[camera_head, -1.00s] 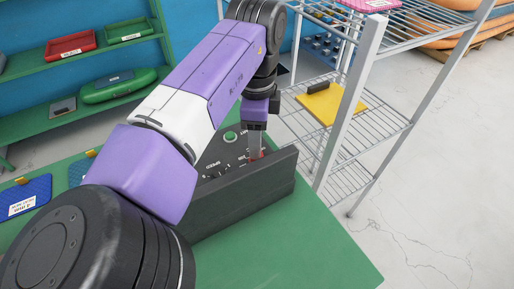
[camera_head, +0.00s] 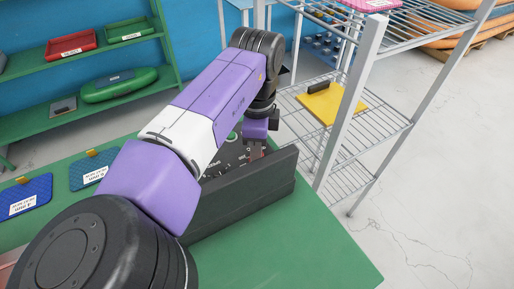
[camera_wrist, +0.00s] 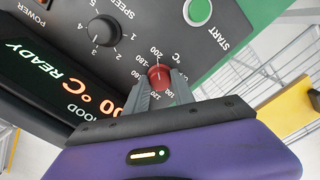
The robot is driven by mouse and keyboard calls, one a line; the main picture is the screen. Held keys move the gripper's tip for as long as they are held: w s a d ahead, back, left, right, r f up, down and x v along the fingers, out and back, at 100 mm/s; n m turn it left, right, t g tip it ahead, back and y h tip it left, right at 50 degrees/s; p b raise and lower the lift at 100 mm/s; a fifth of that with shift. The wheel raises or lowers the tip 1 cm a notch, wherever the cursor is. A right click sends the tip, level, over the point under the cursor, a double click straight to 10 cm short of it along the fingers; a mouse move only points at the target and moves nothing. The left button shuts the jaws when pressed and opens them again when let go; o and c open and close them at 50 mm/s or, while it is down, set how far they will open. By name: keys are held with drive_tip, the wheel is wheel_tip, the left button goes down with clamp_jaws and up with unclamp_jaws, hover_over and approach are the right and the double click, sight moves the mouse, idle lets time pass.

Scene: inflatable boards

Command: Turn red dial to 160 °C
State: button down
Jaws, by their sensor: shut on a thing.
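A red dial (camera_wrist: 158,76) sits on a dark control panel (camera_wrist: 118,55), inside a printed temperature scale with marks such as 200, 180, 120 and 100 °C. My gripper (camera_wrist: 159,82) is shut on the dial, one grey finger on each side. The dial's pointer is too small to read surely. A display (camera_wrist: 75,90) left of the dial shows orange digits ending in 00 °C and the word READY; part is hidden. In the head view my gripper (camera_head: 256,151) reaches down at the panel (camera_head: 226,158) behind a dark upright plate, which hides the dial.
A black SPEED knob (camera_wrist: 103,31) and a green START button (camera_wrist: 197,11) are near the dial. The dark plate (camera_head: 240,195) stands on the green table (camera_head: 290,240). Blue boards (camera_head: 25,195) lie left. A wire rack (camera_head: 350,120) with a yellow board (camera_head: 330,102) stands right.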

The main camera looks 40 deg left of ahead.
drive_tip(key=shift+r+n+p, duration=0.15)
drive_tip(key=shift+n+p, duration=0.15)
drive_tip(key=shift+p, duration=0.25)
drive_tip(key=n+p, duration=0.2)
drive_tip(key=p, duration=0.1)
drive_tip(key=shift+d+r+n+p, duration=0.1)
drive_tip(key=shift+n+p, duration=0.2)
drive_tip(key=shift+n, duration=0.1)
drive_tip(key=n+p, duration=0.4)
drive_tip(key=shift+n+p, duration=0.3)
drive_tip(key=shift+p, duration=0.05)
drive_tip(key=n+p, duration=0.3)
drive_tip(key=n, duration=0.1)
drive_tip(key=shift+p, duration=0.3)
drive_tip(key=shift+f+n+p, duration=0.2)
drive_tip(key=shift+n+p, duration=0.7)
drive_tip(key=shift+n, duration=0.9)
drive_tip(key=c, duration=1.1)
unclamp_jaws()
drive_tip(key=shift+o, duration=0.2)
drive_tip(key=shift+r, duration=0.1)
